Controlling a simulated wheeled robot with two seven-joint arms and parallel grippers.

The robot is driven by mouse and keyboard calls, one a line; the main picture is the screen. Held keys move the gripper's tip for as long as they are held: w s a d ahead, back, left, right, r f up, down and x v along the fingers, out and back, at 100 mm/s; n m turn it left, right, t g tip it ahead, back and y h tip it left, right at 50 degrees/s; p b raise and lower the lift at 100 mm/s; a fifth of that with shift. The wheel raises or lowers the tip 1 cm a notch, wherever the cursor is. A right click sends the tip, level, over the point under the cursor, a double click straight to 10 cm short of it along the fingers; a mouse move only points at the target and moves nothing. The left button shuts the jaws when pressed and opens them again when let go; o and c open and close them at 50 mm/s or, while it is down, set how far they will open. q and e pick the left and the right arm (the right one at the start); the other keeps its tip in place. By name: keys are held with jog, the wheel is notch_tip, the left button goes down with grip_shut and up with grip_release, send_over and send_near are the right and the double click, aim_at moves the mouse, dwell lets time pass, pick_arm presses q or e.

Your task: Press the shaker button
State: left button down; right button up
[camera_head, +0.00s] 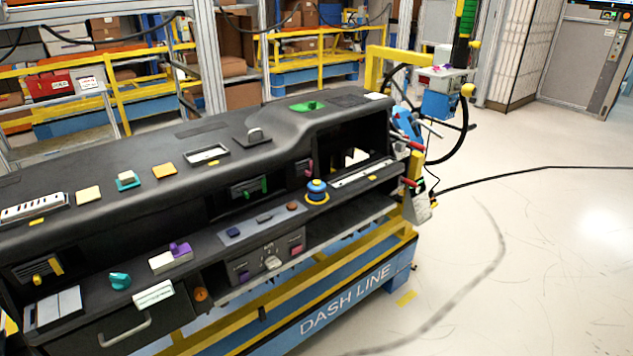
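The black dashboard module (100,165) stretches from the left edge to the middle of the head view. A blue domed button (317,187) on a yellow ring stands upright on its ledge, right of centre. Other controls on it include a teal knob (120,281), a white block with a purple top (171,258), a yellow square (164,171), a teal-and-white square (127,181) and a green piece (307,106) on top. No label that I can read marks any one as the shaker button. Neither of my grippers is in view.
The dashboard rests on a blue and yellow cart (345,300) marked "DASH LINE". A tool stand (440,95) with cables is at its far right end. Yellow-railed racks with boxes (305,50) stand behind. The pale floor (540,260) on the right is mostly clear, crossed by a black cable.

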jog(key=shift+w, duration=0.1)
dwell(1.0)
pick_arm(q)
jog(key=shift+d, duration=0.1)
